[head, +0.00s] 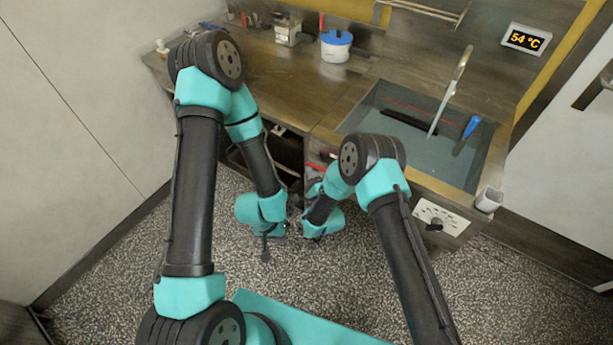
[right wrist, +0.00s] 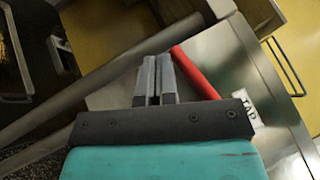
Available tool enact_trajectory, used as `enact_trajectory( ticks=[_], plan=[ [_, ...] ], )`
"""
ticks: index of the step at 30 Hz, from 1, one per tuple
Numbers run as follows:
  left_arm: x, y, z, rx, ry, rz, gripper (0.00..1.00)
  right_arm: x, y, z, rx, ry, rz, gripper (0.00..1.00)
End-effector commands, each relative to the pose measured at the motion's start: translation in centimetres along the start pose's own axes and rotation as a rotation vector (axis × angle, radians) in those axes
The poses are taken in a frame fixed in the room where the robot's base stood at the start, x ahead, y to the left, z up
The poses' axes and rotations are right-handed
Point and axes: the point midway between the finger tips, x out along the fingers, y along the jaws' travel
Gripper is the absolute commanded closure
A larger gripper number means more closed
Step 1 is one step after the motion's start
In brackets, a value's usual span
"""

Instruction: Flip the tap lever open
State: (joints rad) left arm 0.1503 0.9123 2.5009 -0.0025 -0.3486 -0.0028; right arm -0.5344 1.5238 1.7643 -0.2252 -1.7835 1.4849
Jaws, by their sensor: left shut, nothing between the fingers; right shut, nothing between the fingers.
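The tap lever (right wrist: 196,74) is a red bar in the right wrist view, slanting down to the right across a pale metal panel. A label reading TAP (right wrist: 245,107) is beside its lower end. My right gripper (right wrist: 157,60) is shut and empty, its fingertips just left of the lever's upper end; I cannot tell if they touch. In the head view its fingers are hidden among my arm links; a small red patch there may be the lever. My left gripper (head: 266,255) is shut and empty, low over the speckled floor, away from the lever.
A water-filled sink (head: 374,98) holds a blue-handled tool (head: 468,130). A blue-lidded pot (head: 336,46) stands on the counter. A display (head: 526,40) reads 54 °C. A grey pipe (right wrist: 85,87) crosses left of my right gripper. A panel with a dark knob (head: 435,224) is at the sink front.

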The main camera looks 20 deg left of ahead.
Motion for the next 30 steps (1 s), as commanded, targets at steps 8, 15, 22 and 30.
enact_trajectory(
  ticks=[8, 15, 22, 30],
  plan=[
    [0.0, 0.01, 0.0, 0.0, 0.0, 0.0, 1.0, 0.43, -0.83, -0.03, 0.058, 0.007, -0.095, 1.0],
    [0.0, 0.0, 0.0, 0.0, 0.0, 0.0, 1.0, 0.53, -1.06, -0.04, 0.074, 0.009, -0.119, 1.0],
    [0.0, 0.0, 0.0, 0.0, 0.0, 0.0, 1.0, 0.52, -1.05, -0.05, 0.074, 0.009, -0.119, 1.0],
    [0.0, 0.0, 0.0, 0.0, 0.0, 0.0, 1.0, 0.38, -0.56, -0.29, 0.074, 0.01, -0.118, 1.0]
  ],
)
